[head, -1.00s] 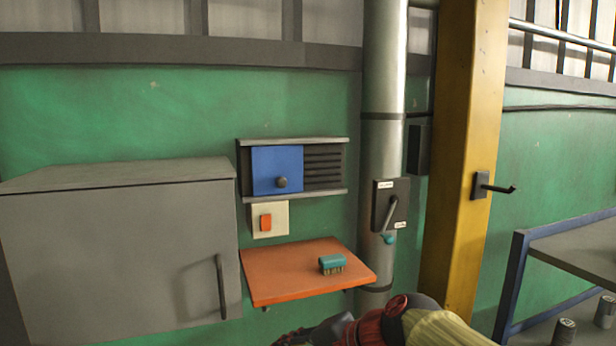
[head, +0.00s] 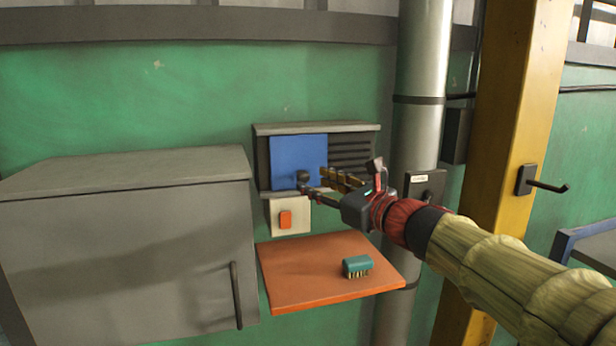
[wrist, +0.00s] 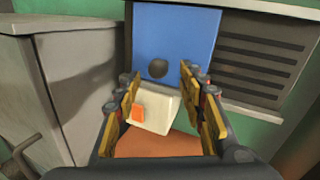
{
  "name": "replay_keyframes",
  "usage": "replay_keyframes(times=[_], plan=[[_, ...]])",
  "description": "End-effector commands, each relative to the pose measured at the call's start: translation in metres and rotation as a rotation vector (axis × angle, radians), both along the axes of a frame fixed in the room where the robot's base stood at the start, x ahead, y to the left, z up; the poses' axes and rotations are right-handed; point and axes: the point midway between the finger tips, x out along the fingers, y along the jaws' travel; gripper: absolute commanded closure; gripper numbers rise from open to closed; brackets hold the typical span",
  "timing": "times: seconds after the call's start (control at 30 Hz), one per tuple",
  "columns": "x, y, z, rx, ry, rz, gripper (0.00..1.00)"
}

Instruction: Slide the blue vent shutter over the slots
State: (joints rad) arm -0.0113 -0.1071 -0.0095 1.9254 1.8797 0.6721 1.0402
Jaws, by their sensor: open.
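The blue vent shutter (head: 297,159) sits at the left of its rail frame on the green wall, with a dark round knob (head: 303,177) low on its face. The dark slots (head: 352,150) show uncovered to its right. My gripper (head: 322,184) is in front of the vent, its fingers reaching toward the knob. In the wrist view the shutter (wrist: 176,40) and its knob (wrist: 158,68) show ahead, between and beyond the open fingers (wrist: 160,100). Nothing is between the fingertips; whether one touches the knob in the head view I cannot tell.
A grey cabinet (head: 120,250) stands close on the left. An orange-red shelf (head: 310,285) with a teal brush (head: 357,266) is below. A cream switch plate with an orange switch (head: 286,219) is under the vent. A pipe (head: 420,90) and a yellow column (head: 510,130) stand right.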

Motion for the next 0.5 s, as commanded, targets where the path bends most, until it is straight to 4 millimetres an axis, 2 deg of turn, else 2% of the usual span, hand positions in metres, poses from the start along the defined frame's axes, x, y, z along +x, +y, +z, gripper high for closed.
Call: replay_keyframes(times=[0.2, 0.5], plan=[[0.023, 0.019, 0.003, -0.002, -0.002, 0.002, 0.6], [0.032, 0.025, 0.001, -0.003, -0.004, 0.0, 0.6]])
